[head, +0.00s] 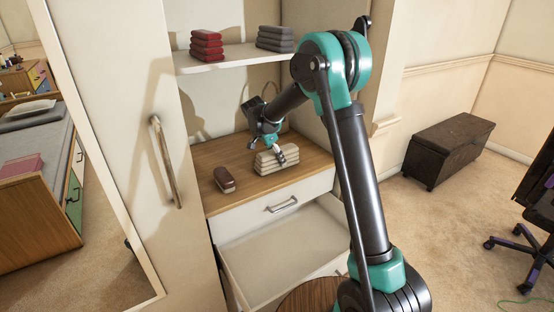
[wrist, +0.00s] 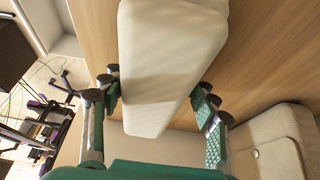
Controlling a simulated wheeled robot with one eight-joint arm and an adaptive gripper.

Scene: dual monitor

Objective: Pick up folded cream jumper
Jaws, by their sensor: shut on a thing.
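The folded cream jumper (head: 267,168) is a small layered stack at the wooden top of the drawer unit inside the wardrobe. My gripper (head: 279,157) reaches down onto it from above.
A brown brush-like object (head: 225,180) lies left of the jumper. Folded red (head: 206,44) and grey (head: 275,40) stacks sit on the shelf (head: 215,65) above. An open drawer (head: 280,250) juts out below. The wardrobe door (head: 120,100) stands at left.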

